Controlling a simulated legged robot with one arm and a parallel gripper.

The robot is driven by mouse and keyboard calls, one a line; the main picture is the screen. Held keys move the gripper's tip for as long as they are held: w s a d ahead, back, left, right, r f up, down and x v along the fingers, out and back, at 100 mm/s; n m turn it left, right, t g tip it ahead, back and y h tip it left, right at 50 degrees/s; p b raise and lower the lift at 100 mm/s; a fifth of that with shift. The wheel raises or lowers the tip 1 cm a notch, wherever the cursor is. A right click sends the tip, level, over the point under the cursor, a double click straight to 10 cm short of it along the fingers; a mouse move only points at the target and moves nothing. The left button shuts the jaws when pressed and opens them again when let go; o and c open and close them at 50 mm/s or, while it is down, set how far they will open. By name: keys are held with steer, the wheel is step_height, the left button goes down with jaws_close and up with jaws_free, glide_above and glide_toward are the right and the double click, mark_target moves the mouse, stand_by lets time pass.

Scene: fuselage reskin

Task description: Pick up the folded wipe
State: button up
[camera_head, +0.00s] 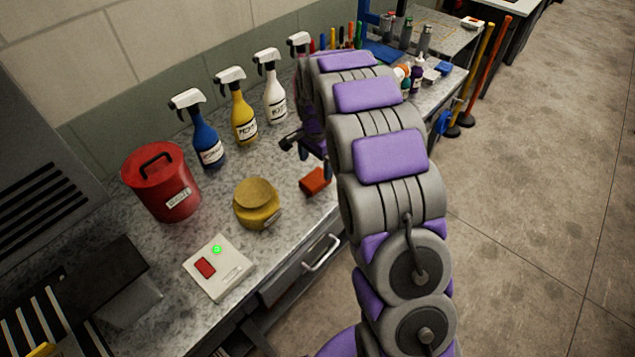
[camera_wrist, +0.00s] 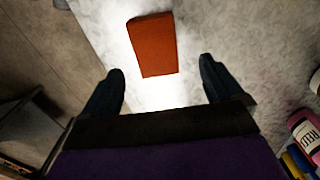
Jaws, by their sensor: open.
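The folded wipe (camera_head: 315,181) is a small orange-red rectangle lying on the speckled grey counter near its front edge. In the wrist view the wipe (camera_wrist: 153,45) lies flat in a bright patch, just beyond the fingertips and roughly between their lines. My gripper (camera_head: 308,158) is above the counter close to the wipe, partly hidden by my arm in the head view. In the wrist view my gripper (camera_wrist: 162,68) has its two dark fingers wide apart with nothing between them.
On the counter (camera_head: 225,185) stand a red lidded can (camera_head: 161,190), a yellow pot (camera_head: 257,212), and a white box with a green light (camera_head: 219,268). Blue (camera_head: 204,135), yellow (camera_head: 241,112) and white (camera_head: 271,92) spray bottles line the wall. Bare counter surrounds the wipe.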

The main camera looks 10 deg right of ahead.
mark_target(316, 178)
steer(key=shift+a+f, duration=0.25)
steer(key=shift+a, duration=0.05)
steer(key=f, duration=0.1)
steer(key=f+b, duration=0.1)
steer(key=f, duration=0.2)
steer(key=shift+s+a+b, duration=0.15)
steer(key=shift+s+b, duration=0.2)
steer(key=shift+d+f, duration=0.2)
steer(key=shift+f, duration=0.15)
steer(key=shift+d+r, duration=0.1)
steer(key=shift+d, duration=0.15)
steer(key=shift+c, duration=0.4)
steer(key=shift+a, duration=0.45)
steer(key=c, duration=0.6)
steer(key=shift+d, duration=0.3)
steer(key=c, duration=0.4)
